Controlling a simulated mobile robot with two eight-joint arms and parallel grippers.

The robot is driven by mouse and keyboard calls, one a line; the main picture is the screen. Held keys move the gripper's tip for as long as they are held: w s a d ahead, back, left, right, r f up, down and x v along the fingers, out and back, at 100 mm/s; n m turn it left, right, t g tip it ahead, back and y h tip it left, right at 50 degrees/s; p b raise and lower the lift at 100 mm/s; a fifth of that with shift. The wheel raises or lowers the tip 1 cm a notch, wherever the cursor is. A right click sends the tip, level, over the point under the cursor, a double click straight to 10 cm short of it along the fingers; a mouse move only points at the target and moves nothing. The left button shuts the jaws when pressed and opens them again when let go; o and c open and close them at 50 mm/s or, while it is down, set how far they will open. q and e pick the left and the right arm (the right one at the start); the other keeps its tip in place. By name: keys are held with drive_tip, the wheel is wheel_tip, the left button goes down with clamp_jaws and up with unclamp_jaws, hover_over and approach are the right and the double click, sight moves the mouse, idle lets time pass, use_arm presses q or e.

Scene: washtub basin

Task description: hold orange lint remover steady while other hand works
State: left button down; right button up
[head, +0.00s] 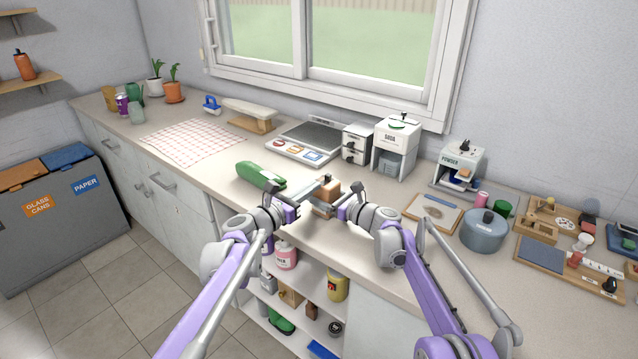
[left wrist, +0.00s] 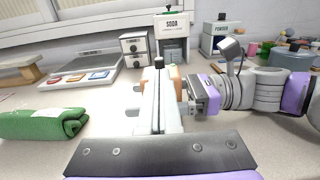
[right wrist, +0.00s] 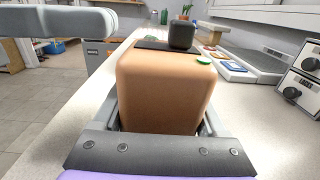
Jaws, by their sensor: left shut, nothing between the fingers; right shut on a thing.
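The orange lint remover (head: 329,188) is a rounded tan-orange block above the counter's front part. It fills the middle of the right wrist view (right wrist: 165,85), with a dark plate, a black block and a green button on top. My right gripper (right wrist: 160,115) is shut on it, one finger on each side. My left gripper (head: 316,189) is shut and empty, close beside the remover. In the left wrist view its closed fingers (left wrist: 160,85) point ahead, with the remover (left wrist: 178,80) partly hidden just right of them. I cannot tell whether they touch it.
A rolled green cloth (head: 260,176) lies left of my grippers. A scale (head: 310,140), a small drawer box (head: 356,143) and a soda dispenser (head: 395,148) stand behind. A pot (head: 483,230) and wooden boards are at right. Open shelves lie below the counter's front edge.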

use_arm(q)
drive_tip(key=v, duration=1)
use_arm(e)
drive_tip(key=o, duration=1.6)
drive_tip(key=shift+d, duration=0.15)
